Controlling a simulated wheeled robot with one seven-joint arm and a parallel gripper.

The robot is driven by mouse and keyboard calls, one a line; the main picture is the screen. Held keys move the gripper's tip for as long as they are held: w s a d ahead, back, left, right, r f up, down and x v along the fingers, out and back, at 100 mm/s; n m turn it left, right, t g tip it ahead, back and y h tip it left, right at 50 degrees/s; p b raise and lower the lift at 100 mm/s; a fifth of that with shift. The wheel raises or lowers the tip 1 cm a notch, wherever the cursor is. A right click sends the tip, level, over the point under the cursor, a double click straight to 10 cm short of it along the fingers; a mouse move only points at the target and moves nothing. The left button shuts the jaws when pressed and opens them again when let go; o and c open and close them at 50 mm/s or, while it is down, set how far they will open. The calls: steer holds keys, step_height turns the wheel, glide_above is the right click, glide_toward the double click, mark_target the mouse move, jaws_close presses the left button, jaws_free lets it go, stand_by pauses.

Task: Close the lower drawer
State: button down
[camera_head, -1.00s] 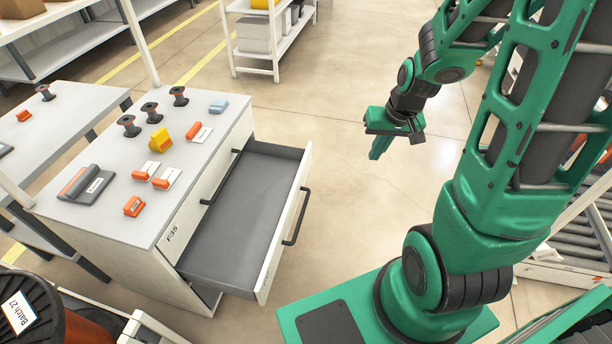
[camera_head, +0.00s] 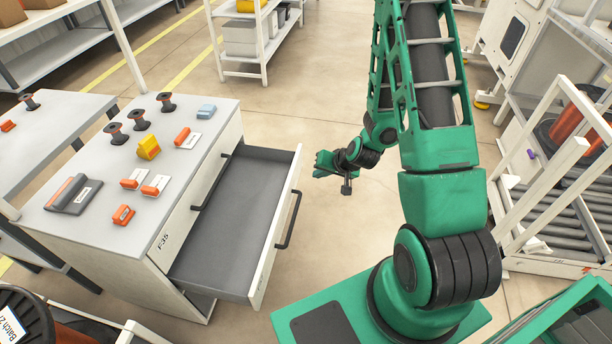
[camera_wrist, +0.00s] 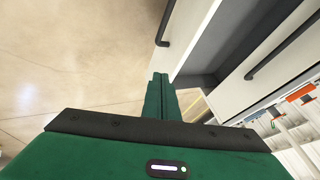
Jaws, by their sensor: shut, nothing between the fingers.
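The lower drawer (camera_head: 225,235) of the white cabinet stands pulled far out, and its grey inside looks empty. Its white front panel (camera_head: 270,245) carries a dark bar handle (camera_head: 289,220). In the wrist view that handle (camera_wrist: 164,24) is at the top, with the drawer's dark inside (camera_wrist: 213,38) to its right. The upper drawer is shut; its handle (camera_head: 217,182) also shows in the wrist view (camera_wrist: 285,45). My gripper (camera_head: 320,166) is in the air beyond the drawer front's far end, apart from it. Its fingers (camera_wrist: 160,84) are shut and empty.
The cabinet top (camera_head: 85,210) holds spools, a yellow item and several orange items. A white shelf rack (camera_head: 262,45) stands at the back. A roller conveyor (camera_head: 565,215) with a white frame is on the right. The floor between is clear.

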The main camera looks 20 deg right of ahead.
glide_toward(292, 180)
step_height(292, 180, down, 3)
steer(key=d, duration=0.3)
steer(key=shift+w+a+f, duration=0.2)
steer(key=shift+w+a, duration=0.35)
steer(key=shift+a, duration=0.05)
steer(key=shift+w+a+f, duration=0.2)
steer(key=shift+w+a, duration=0.35)
steer(key=shift+a, duration=0.05)
steer(key=shift+w+a, duration=0.4)
steer(key=shift+a, duration=0.1)
steer(key=shift+a, duration=0.1)
